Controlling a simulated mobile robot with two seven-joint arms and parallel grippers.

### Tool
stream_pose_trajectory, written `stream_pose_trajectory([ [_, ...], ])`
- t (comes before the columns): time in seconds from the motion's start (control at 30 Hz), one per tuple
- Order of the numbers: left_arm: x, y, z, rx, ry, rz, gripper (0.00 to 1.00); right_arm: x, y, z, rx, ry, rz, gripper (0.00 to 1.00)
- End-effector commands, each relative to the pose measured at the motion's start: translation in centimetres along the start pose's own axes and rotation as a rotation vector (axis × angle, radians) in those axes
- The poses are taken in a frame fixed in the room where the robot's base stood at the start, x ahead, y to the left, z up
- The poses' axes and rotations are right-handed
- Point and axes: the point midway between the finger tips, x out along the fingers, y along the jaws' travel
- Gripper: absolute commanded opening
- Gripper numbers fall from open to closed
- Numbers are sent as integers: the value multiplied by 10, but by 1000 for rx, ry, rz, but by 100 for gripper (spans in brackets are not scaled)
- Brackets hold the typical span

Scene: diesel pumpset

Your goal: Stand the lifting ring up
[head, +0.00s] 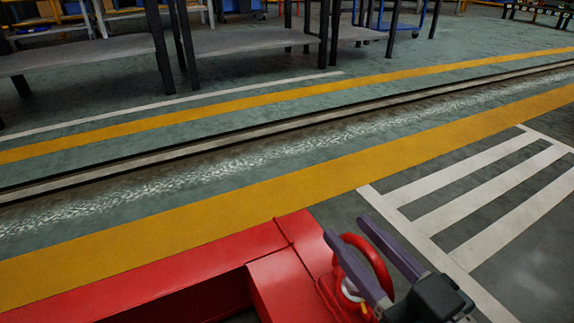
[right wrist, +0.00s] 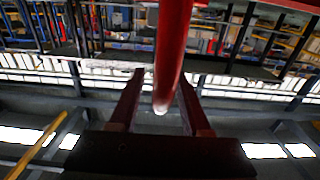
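The lifting ring (head: 379,262) is a red loop on the red pumpset base (head: 292,274), at the bottom right of the head view. It rises above its mount, but I cannot tell its exact tilt. My right gripper (head: 348,226) has its two purple-grey fingers apart, with part of the ring between them. In the right wrist view the ring's red bar (right wrist: 171,60) runs down between the fingers of the right gripper (right wrist: 160,74). A gap shows on its left; its right side looks close to the other finger. My left gripper is out of view.
The red base's long edge runs to the lower left. Beyond it lies open green floor with yellow lines (head: 130,240) and a rail groove (head: 200,144). White stripes (head: 480,180) mark the floor at right. Grey tables (head: 240,42) stand at the back.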

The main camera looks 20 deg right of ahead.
Motion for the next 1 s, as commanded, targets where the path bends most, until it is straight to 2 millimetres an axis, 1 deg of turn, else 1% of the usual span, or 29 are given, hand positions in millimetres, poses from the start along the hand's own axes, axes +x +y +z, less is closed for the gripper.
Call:
stream_pose_trajectory([
  [0.17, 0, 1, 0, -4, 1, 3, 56, 0, 0, 0, 0, 0, 0, 47],
  [0.27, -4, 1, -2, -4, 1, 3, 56, -6, 0, -1, -1, -2, 1, 47],
  [0.37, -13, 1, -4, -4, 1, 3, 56, -21, 0, -3, -1, -5, 0, 47],
  [0.5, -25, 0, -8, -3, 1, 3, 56, -51, 0, -3, 0, -7, 0, 47],
  [0.6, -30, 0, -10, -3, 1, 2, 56, -71, 0, -2, 0, -6, 0, 47],
  [0.7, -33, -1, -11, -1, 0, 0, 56, -86, 0, -2, 1, -4, 0, 47],
  [0.83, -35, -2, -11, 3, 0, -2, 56, -97, 0, -1, 0, -1, 0, 47],
  [1.0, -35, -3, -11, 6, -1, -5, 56, -100, 0, 0, 1, 0, -1, 47],
])
